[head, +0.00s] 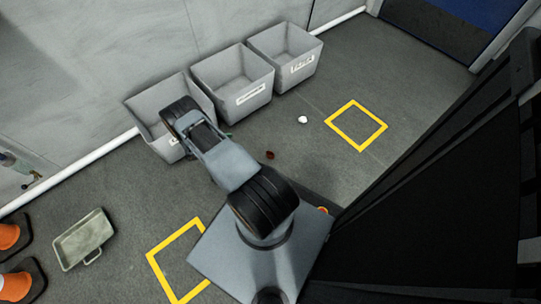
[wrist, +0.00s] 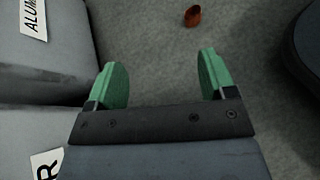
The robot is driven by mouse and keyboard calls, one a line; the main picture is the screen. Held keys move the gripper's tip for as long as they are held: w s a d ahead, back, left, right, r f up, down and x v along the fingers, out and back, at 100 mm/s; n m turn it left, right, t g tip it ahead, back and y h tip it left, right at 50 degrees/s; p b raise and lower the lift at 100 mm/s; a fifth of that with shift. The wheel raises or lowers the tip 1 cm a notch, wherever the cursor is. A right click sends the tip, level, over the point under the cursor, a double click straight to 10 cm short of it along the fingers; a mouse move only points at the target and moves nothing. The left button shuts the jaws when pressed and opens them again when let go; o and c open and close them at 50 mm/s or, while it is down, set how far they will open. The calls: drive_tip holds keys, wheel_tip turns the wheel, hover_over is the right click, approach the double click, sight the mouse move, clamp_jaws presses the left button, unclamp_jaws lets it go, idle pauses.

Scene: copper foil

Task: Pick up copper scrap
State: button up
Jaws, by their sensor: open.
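The copper scrap (head: 270,155) is a small reddish-brown piece on the grey floor, just right of my arm in the head view. In the wrist view the copper scrap (wrist: 192,15) lies near the top edge, beyond my fingertips and a little right of centre. My gripper (wrist: 162,75) is open and empty, with its two green fingers wide apart. In the head view my gripper is mostly hidden behind my arm; only a bit of green shows near the bins.
Three grey labelled bins stand along the wall: left (head: 143,106), middle (head: 252,92) and right (head: 304,69). A white piece (head: 302,119) lies by a yellow floor square (head: 339,138). A grey-green tray (head: 61,255) and orange cones (head: 8,236) are at lower left.

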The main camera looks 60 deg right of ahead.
sight(268, 155)
drive_tip(key=s+f+n, duration=0.1)
drive_tip(key=s+f, duration=0.1)
drive_tip(key=f, duration=0.1)
drive_tip(key=s+f+n+h, duration=0.1)
drive_tip(key=s+f, duration=0.2)
drive_tip(key=f, duration=0.1)
drive_tip(key=s+d+f+n, duration=0.1)
drive_tip(key=s+f, duration=0.1)
drive_tip(key=f, duration=0.2)
drive_tip(key=shift+s+f+t+h, duration=0.2)
drive_tip(key=shift+s+t+h, duration=0.05)
drive_tip(key=shift+t+h, duration=0.05)
drive_tip(key=b+x, duration=0.1)
drive_tip(key=x, duration=0.3)
drive_tip(key=b+x, duration=0.1)
drive_tip(key=x, duration=0.3)
drive_tip(key=shift+s+a+f, duration=0.15)
drive_tip(key=shift+a+f, duration=0.05)
drive_tip(key=shift+f, duration=0.05)
drive_tip(key=shift+b+x, duration=1.45)
drive_tip(key=shift+x, duration=1.6)
drive_tip(key=shift+s+n, duration=0.1)
drive_tip(key=shift+n, duration=0.2)
drive_tip(key=shift+c, duration=0.4)
drive_tip(key=c, duration=0.9)
